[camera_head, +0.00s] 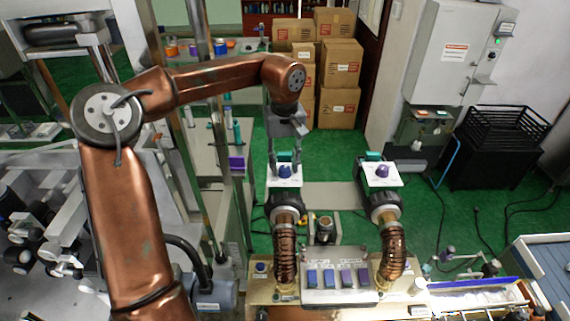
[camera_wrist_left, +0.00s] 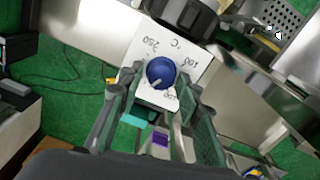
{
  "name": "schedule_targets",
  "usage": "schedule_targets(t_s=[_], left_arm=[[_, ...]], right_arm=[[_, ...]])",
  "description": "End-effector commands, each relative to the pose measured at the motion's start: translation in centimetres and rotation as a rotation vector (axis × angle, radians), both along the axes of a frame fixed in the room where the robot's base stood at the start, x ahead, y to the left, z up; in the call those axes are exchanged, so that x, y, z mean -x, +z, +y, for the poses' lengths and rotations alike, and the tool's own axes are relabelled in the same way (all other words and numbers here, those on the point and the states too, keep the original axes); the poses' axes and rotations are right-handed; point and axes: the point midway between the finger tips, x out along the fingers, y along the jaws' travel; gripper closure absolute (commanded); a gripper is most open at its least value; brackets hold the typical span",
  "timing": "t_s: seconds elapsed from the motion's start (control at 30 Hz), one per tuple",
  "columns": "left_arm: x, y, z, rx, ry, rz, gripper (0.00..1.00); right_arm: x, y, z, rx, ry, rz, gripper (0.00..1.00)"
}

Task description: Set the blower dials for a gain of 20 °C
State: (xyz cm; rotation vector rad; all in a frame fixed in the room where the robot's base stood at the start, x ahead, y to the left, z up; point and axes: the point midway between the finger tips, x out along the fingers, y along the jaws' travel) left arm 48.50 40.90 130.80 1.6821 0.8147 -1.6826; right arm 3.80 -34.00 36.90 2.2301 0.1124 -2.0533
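The left blower's dial is a blue knob (camera_head: 285,171) on a white plate at the top of the left blower. In the left wrist view the knob (camera_wrist_left: 160,73) faces me, with a light mark toward its lower left. The plate (camera_wrist_left: 144,56) shows upside-down print, including 250, °C and 100; another number is partly hidden. My left gripper (camera_head: 285,152) is at this knob, its open fingers on either side; contact is unclear. The right blower's purple-blue dial (camera_head: 382,171) sits on its own white plate, clear of the gripper. My right gripper is not in view.
A control panel (camera_head: 340,293) with several blue and purple switches stands in front, between the two blower hoses. Cardboard boxes (camera_head: 341,62) and a grey cabinet (camera_head: 457,52) stand behind. A machine frame with metal posts is close to my left arm. Green floor is open behind the blowers.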

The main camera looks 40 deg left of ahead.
Motion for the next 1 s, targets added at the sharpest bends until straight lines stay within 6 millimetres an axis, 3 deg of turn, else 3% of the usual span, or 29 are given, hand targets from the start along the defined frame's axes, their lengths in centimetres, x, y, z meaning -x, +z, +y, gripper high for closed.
schedule_targets(t_s=[0.1,0.47,1.0], left_arm=[[0.0,0.0,0.0,0.0,0.0,0.0,0.59],[0.0,0.6,0.0,0.0,0.001,-0.001,0.59],[-0.1,10.3,0.0,-0.002,0.001,-0.002,0.59]], right_arm=[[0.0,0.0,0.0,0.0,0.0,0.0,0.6],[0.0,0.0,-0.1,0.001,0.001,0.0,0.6],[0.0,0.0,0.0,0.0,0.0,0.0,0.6]])
